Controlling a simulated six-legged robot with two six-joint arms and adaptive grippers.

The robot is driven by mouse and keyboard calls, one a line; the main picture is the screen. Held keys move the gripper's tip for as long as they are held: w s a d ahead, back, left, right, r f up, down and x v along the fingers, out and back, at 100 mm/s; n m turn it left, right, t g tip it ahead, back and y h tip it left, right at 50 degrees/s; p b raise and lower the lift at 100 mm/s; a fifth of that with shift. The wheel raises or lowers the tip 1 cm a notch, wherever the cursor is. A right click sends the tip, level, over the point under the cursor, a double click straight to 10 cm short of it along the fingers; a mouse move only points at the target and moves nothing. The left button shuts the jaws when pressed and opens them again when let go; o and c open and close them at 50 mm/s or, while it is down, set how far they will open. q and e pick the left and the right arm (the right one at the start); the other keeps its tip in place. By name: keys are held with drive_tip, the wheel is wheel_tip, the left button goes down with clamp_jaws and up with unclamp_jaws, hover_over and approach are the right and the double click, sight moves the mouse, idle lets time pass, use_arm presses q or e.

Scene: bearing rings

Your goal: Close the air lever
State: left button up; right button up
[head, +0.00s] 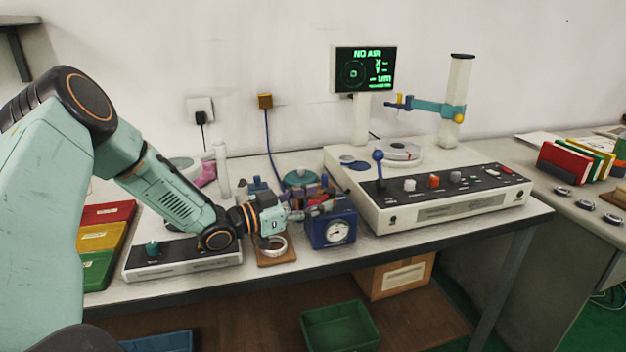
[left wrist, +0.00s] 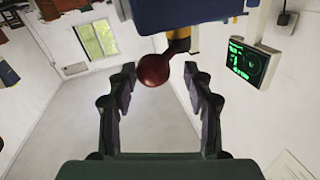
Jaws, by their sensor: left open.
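A blue box with a round pressure gauge (head: 333,230) stands on the bench. In the left wrist view, a lever with a dark red ball knob (left wrist: 154,70) and a brass-coloured stem (left wrist: 180,42) is beside a blue body (left wrist: 185,12). I take this to be the air lever; in the head view my gripper largely hides it. My left gripper (head: 308,211) is just left of the blue box. Its two fingers are apart in the left wrist view (left wrist: 159,88), with the knob between or just beyond the tips. I cannot tell whether they touch. My right gripper is not in view.
A grey machine (head: 440,200) with a blue-knobbed lever (head: 379,170) stands to the right. Its screen (head: 364,69) reads "NO AIR". A ring (head: 272,248) on a wooden block (head: 283,258) is below my gripper. Coloured trays (head: 103,237) are at the left.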

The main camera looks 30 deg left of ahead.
use_arm(q)
wheel_tip(320, 180, up, 8)
drive_tip(key=shift+f, duration=0.1)
drive_tip(key=shift+s+a+r, duration=0.15)
drive_tip(key=shift+a+r, duration=0.05)
drive_tip(key=shift+r, duration=0.25)
drive_tip(key=shift+d, duration=0.1)
drive_tip(key=shift+c, duration=0.3)
